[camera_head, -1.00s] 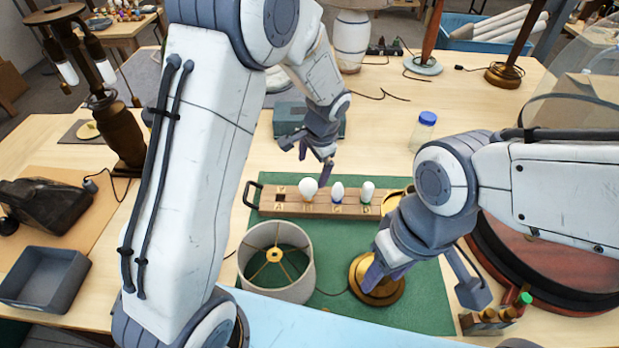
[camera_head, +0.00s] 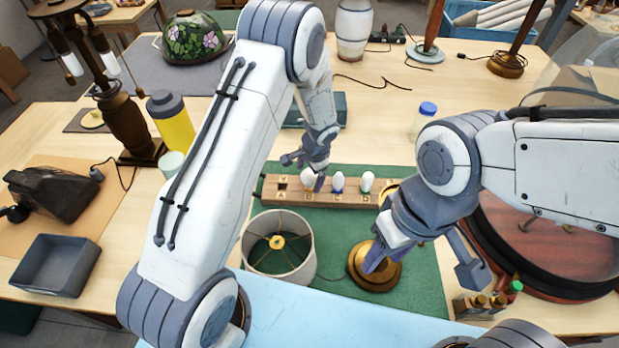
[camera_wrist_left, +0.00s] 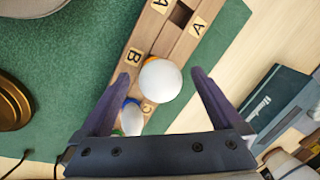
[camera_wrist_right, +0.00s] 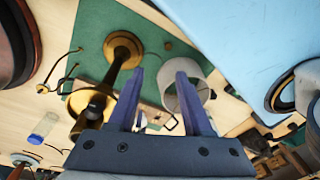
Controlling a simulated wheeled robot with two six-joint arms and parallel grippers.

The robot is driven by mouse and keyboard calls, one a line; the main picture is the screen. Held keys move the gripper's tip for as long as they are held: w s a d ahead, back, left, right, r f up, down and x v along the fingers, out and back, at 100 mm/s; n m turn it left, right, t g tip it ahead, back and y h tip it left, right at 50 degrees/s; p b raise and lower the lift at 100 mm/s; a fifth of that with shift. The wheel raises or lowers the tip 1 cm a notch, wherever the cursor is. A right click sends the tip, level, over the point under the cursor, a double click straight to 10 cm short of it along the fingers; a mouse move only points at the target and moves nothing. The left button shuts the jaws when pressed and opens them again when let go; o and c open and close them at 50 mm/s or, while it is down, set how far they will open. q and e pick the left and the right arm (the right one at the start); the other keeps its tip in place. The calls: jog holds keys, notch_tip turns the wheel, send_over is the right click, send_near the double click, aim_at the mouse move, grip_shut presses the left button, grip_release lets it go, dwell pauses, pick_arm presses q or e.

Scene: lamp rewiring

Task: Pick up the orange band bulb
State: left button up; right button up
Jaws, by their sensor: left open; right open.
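The orange band bulb (camera_wrist_left: 161,82) stands in the slot marked B of the wooden rack (camera_head: 350,201). Its white globe and a bit of orange band show in the left wrist view. In the head view the bulb (camera_head: 307,178) is partly covered by my left gripper (camera_head: 307,168). My left gripper is open, with its two fingers (camera_wrist_left: 160,74) on either side of the bulb in the picture; contact cannot be told. A blue band bulb (camera_head: 338,183) and a green band bulb (camera_head: 366,183) stand to its right. My right gripper (camera_head: 378,254) is open and empty above the brass lamp base.
A lampshade (camera_head: 278,247) and a brass base (camera_head: 388,275) stand on the green mat (camera_head: 415,294) in front of the rack. A teal box (camera_head: 338,107) lies behind it. A blue-capped jar (camera_head: 424,118) stands behind my right arm.

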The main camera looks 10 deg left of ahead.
pick_arm(q)
jog(key=c, duration=1.4)
jog(key=shift+c, duration=0.2)
jog(key=shift+r, duration=0.1)
